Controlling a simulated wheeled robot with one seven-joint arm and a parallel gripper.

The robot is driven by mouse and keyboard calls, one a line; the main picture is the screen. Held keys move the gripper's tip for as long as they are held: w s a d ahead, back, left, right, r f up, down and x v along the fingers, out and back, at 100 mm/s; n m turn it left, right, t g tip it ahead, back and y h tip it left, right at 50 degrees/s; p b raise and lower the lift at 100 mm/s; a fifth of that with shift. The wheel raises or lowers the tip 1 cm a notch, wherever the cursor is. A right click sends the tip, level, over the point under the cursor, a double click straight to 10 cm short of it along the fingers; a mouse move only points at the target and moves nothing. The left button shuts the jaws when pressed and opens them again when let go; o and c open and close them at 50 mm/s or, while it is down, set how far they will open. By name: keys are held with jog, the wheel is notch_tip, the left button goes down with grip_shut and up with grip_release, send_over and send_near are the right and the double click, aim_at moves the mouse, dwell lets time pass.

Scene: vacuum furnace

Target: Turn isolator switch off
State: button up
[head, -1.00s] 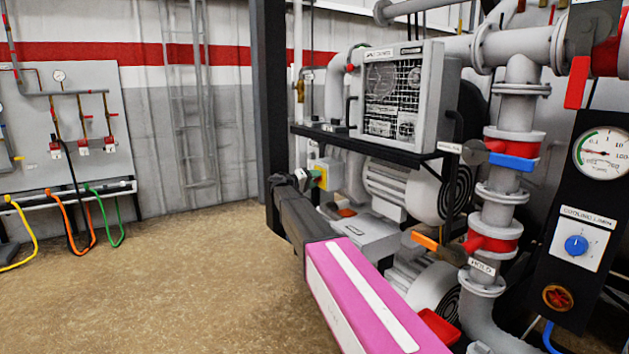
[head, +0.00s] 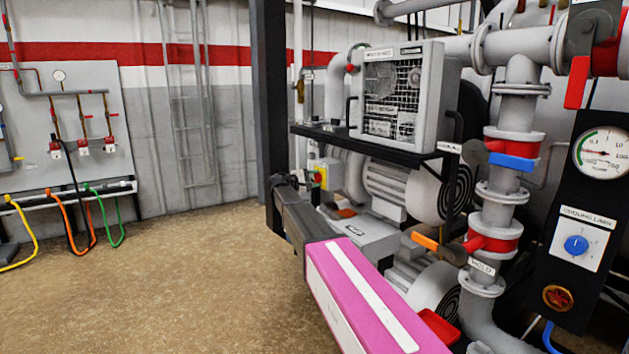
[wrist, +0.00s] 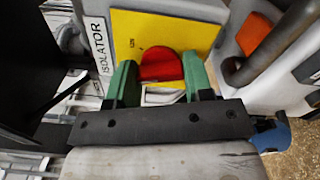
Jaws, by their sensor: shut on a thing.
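The isolator switch is a red rotary knob (wrist: 160,65) on a yellow plate (wrist: 205,32), seen in the wrist view beside a white label reading ISOLATOR (wrist: 98,57). My gripper (wrist: 159,77) has two green fingers, one on each side of the knob, and is shut on it. In the head view the yellow and red isolator (head: 321,175) shows small just past the end of my arm. My gripper's fingers are mostly hidden there by the dark wrist.
Behind the isolator stand a grey pump motor (head: 395,190) and a black shelf (head: 365,141) carrying a grey cabinet (head: 405,90). Pipes with an orange-handled valve (head: 426,241) rise at right.

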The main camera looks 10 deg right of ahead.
jog(key=shift+n, duration=1)
jog(key=o, duration=0.9)
jog(key=shift+a, duration=0.1)
jog(key=v, duration=1)
jog(key=shift+s+a, duration=0.2)
jog(key=shift+a, duration=0.1)
jog(key=shift+a, duration=0.1)
